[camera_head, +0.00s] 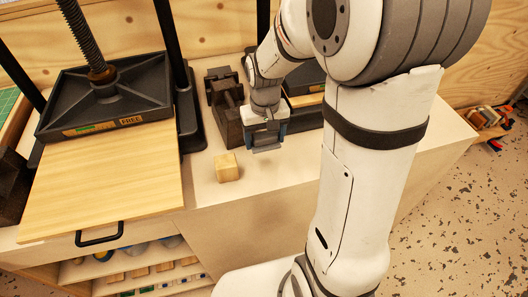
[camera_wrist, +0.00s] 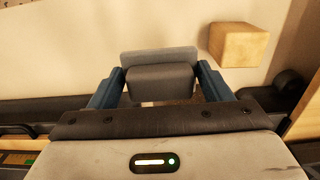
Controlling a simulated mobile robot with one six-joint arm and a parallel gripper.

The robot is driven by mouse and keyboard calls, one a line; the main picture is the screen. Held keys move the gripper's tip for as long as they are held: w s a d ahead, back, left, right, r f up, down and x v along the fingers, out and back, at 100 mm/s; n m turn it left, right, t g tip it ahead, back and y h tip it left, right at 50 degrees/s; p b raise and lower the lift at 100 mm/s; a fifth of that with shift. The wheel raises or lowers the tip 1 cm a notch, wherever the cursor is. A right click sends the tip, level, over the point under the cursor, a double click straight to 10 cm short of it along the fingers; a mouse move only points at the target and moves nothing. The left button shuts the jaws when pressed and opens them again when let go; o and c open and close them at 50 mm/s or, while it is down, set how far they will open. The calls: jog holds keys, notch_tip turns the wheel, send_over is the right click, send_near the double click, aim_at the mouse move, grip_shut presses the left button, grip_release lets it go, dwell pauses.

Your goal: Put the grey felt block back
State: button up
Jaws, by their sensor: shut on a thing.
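My gripper (camera_head: 266,132) has blue fingers and is above the pale worktop, near the dark metal vise-like piece. It is shut on the grey felt block (camera_wrist: 160,60), which sits between the two fingers in the wrist view. In the head view the block (camera_head: 267,148) shows only as a grey edge under the fingers. Whether it touches the worktop I cannot tell. A small wooden cube (camera_head: 228,167) stands on the worktop, to the left of and nearer than my gripper; it also shows in the wrist view (camera_wrist: 238,45).
A black screw press (camera_head: 105,95) with a "FREE" label stands at left, a wooden board (camera_head: 105,185) in front of it. The dark vise-like piece (camera_head: 226,105) is close left of my gripper. Open shelves (camera_head: 140,270) hold several small items. Bare worktop (camera_head: 290,165) lies right of the cube.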

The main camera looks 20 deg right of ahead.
send_over(265, 166)
notch_tip(265, 166, down, 6)
jog(key=shift+r, duration=0.1)
jog(key=shift+f+p, duration=0.4)
jog(key=shift+f, duration=1.55)
jog(key=shift+s, duration=0.1)
jog(key=shift+f, duration=0.2)
jog(key=o, duration=1)
jog(key=shift+r, duration=0.1)
